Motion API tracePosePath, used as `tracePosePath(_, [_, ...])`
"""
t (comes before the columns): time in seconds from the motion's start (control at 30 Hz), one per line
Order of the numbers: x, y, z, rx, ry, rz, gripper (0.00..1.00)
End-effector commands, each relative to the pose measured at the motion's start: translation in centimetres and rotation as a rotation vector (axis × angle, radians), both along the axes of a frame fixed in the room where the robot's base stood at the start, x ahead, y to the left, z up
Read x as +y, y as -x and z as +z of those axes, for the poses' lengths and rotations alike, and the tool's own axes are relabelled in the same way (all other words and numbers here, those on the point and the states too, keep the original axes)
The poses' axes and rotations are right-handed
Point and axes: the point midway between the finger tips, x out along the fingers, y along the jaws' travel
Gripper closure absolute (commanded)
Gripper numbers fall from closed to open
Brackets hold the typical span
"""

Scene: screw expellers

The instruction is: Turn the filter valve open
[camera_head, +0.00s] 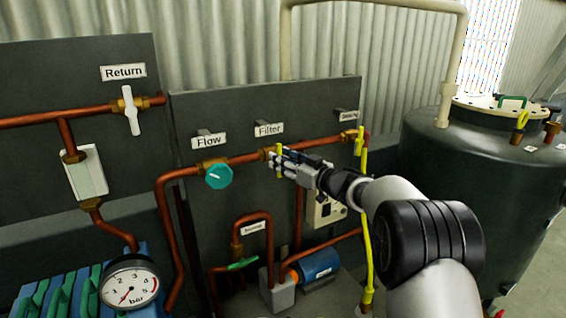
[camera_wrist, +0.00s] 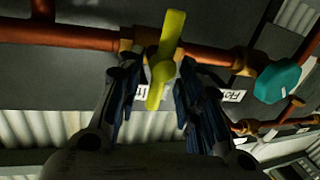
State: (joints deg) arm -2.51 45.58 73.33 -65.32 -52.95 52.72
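The filter valve has a yellow bar handle (camera_head: 279,151) on the copper pipe below the "Filter" label (camera_head: 269,129). The handle stands roughly upright, across the pipe. In the wrist view, which is upside down, the yellow handle (camera_wrist: 166,62) lies between my fingers, slightly tilted. My gripper (camera_head: 277,163) is at the valve, and in the wrist view my gripper (camera_wrist: 159,75) has its two dark fingers spread on either side of the handle. Gaps show between the fingers and the handle. Part of the handle is hidden behind my fingers in the head view.
A teal round flow valve (camera_head: 219,176) sits left of the filter valve. Another yellow valve (camera_head: 360,140) with a yellow hose (camera_head: 367,240) is to the right. A white return valve (camera_head: 131,110), a pressure gauge (camera_head: 130,283) and a dark tank (camera_head: 480,180) stand further out.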

Motion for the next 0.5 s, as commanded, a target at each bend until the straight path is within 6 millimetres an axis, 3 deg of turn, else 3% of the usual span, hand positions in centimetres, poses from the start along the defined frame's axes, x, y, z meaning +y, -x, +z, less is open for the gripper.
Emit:
tracePosePath(0.27, [0.14,-0.12,0.03,-0.001,0.001,0.0,0.66])
tracePosePath(0.5, [0.12,-0.12,0.02,-0.001,0.001,0.0,0.81])
